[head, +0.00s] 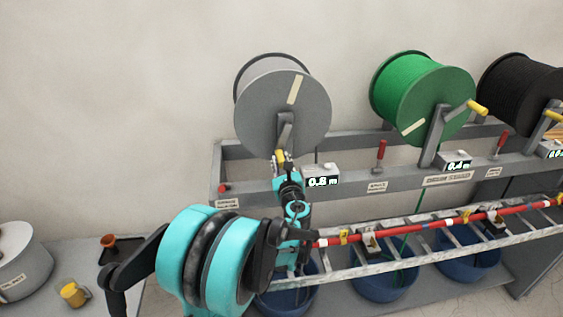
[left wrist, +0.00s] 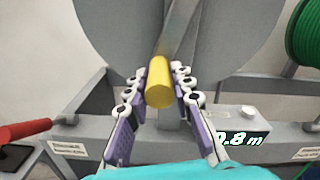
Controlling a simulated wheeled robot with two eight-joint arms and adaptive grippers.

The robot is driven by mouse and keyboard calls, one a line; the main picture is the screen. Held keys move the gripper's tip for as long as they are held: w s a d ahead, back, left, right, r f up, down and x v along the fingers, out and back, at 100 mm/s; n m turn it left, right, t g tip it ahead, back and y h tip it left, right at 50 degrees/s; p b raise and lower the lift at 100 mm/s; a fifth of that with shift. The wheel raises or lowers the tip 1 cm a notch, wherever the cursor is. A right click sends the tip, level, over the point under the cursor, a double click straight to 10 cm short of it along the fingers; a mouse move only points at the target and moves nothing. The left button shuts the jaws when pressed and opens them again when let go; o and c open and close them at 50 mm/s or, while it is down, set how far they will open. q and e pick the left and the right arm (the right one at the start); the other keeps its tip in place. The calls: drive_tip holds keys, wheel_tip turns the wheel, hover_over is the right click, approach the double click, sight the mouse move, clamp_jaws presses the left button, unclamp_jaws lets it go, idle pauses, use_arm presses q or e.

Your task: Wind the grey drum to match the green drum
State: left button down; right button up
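The grey drum (head: 258,105) hangs on a rack at the back, with a cream strip on its face tilted slightly right of upright. Its crank hangs down to a yellow handle (left wrist: 159,82). My left gripper (head: 281,158) is at this handle; in the left wrist view its fingers (left wrist: 158,78) lie close on both sides of it and appear shut on it. The drum's display (left wrist: 240,138) reads 0.8 m. The green drum (head: 400,85) hangs to the right, its strip at lower left and its crank pointing right. Its display (head: 456,166) is hard to read. My right gripper is not in view.
A black drum (head: 515,90) is at the far right. Red-handled levers (head: 381,150) stand on the rack rail. A ladder-like frame with a red bar (head: 380,234) runs in front, above blue tubs (head: 385,285). A yellow mug (head: 73,293) stands at lower left.

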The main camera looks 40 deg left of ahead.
use_arm(q)
drive_tip(key=w+d+r+n+p, duration=0.3)
drive_tip(key=w+d+r+n, duration=0.4)
drive_tip(key=n, duration=1.1)
drive_tip(key=shift+w+d+r+n, duration=0.3)
drive_tip(key=shift+w+d, duration=0.25)
drive_tip(key=shift+w, duration=0.3)
idle(0.4)
